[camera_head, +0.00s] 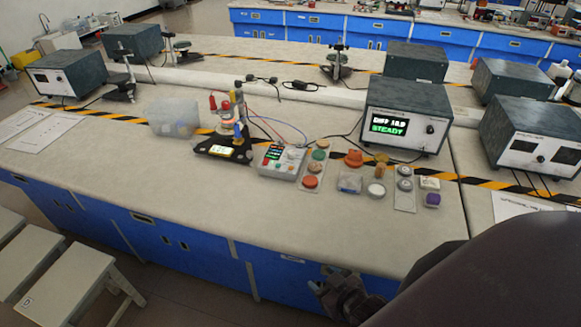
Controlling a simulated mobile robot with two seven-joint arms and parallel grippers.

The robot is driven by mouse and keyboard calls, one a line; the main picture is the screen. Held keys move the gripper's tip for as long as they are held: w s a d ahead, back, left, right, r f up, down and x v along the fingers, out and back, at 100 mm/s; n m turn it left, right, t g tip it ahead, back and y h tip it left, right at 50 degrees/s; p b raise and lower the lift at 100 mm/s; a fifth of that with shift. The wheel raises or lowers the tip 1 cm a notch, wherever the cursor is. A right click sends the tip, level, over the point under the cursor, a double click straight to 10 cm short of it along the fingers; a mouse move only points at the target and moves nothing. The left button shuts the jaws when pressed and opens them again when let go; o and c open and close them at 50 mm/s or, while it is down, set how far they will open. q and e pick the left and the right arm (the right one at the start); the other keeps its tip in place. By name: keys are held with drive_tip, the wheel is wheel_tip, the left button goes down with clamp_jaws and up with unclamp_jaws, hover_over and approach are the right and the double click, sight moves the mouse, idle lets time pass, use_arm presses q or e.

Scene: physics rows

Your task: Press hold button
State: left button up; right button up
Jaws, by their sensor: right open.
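A small grey control box (281,162) with a lit screen and several small buttons stands on the bench, left of the middle. I cannot read which button is marked hold. Right of it and farther back, a dark instrument (405,115) shows green text that reads "STEADY" on its front. My right gripper (322,284) is low at the bottom, in front of the bench's front edge. It is open and empty, apart from the box and the instrument. My right arm covers the lower right corner. My left gripper is not in view.
The front strip of the bench top (230,205) is clear.

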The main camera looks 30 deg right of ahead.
clamp_jaws()
idle(1.5)
